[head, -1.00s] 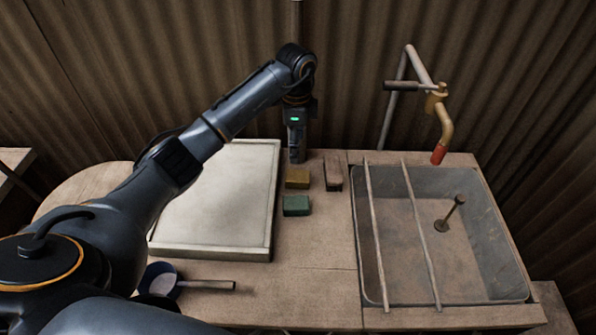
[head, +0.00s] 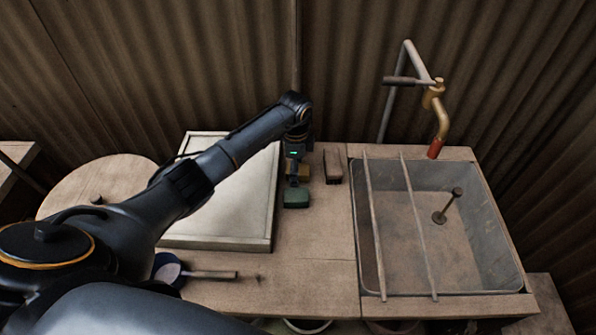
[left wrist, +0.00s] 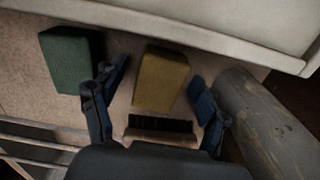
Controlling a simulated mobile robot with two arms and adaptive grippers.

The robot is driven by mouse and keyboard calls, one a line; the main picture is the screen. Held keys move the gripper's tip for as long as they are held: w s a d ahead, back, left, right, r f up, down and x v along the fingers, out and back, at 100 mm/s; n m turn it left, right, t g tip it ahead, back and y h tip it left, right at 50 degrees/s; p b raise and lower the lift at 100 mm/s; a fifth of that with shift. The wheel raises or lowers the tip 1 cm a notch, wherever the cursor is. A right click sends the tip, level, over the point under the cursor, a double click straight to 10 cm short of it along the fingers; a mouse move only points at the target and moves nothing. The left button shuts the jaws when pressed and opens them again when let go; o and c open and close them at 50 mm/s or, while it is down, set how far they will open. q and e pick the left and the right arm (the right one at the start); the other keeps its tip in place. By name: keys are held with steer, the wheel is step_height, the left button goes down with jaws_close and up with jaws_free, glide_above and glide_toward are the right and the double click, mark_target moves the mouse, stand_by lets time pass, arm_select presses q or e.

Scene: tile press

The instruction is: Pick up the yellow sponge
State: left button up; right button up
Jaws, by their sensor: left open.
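The yellow sponge (left wrist: 160,78) is a yellow-brown block in the left wrist view, lying on the wooden worktop between the two fingers of my left gripper (left wrist: 160,80). The fingers are open, with a visible gap on each side of the sponge. In the head view my left gripper (head: 294,180) points down over the sponge's place and mostly hides it. The green sponge (head: 296,197) lies just in front of it, and it also shows in the left wrist view (left wrist: 70,62), outside the fingers. My right gripper is out of view.
A brush (head: 333,166) lies right of the gripper, and its bristles show in the left wrist view (left wrist: 160,126). A pale framed board (head: 228,240) is at left, a sink basin (head: 500,240) at right. A wooden post (left wrist: 265,115) stands close beside one finger.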

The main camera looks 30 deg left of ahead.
arm_select(q)
steer(key=shift+c, duration=0.4)
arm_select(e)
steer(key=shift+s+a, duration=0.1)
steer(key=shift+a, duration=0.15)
arm_select(q)
steer(key=c, duration=1)
steer(key=shift+o, duration=0.2)
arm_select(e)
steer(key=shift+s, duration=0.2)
arm_select(q)
steer(key=shift+r, duration=0.15)
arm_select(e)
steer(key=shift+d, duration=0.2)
arm_select(q)
steer(key=shift+r, duration=0.55)
steer(key=s+a+r+b, duration=0.1)
steer(key=s+a+r, duration=0.3)
steer(key=s+r, duration=0.7)
steer(key=shift+s+r+b, duration=0.35)
steer(key=shift+s, duration=0.85)
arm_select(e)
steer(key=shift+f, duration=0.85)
arm_select(q)
steer(key=shift+a, duration=0.1)
